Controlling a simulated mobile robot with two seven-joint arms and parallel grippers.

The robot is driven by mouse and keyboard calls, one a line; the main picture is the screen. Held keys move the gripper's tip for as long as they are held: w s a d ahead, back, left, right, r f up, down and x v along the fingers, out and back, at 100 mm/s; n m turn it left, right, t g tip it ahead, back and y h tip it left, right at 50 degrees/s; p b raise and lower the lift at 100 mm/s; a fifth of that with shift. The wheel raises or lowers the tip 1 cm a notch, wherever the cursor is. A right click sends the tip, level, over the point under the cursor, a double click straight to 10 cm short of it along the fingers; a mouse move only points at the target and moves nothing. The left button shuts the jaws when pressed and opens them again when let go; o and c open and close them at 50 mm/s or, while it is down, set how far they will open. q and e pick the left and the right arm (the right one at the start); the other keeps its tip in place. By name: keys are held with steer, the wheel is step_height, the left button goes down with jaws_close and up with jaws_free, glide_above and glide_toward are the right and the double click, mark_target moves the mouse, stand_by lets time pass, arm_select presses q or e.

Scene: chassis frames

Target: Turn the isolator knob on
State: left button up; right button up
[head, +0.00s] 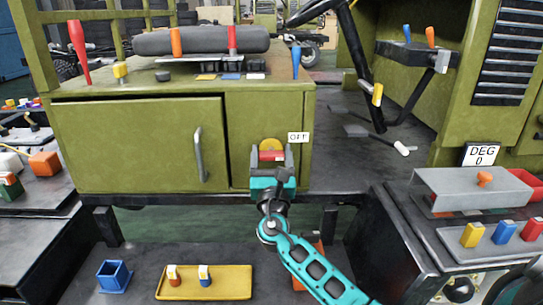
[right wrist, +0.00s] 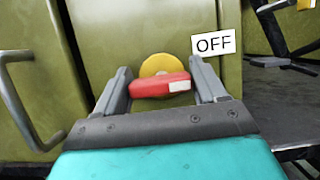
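The isolator knob (head: 271,156) is a red bar with a white mark on its right end, in front of a round yellow disc (head: 270,145) on the green cabinet's right panel. The bar lies roughly level. A sign beside it reads OFF (head: 298,138). In the right wrist view the knob (right wrist: 160,85) sits between the spread fingers of my right gripper (right wrist: 160,72), one at each end of the bar. Whether the fingers touch it I cannot tell. The right gripper (head: 271,154) also shows in the head view, facing the panel. My left gripper is out of view.
The green cabinet door (head: 140,145) with a grey handle (head: 200,155) is left of the knob. Levers and a grey roll (head: 200,41) are on top.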

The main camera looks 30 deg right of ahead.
steer(key=c, duration=0.5)
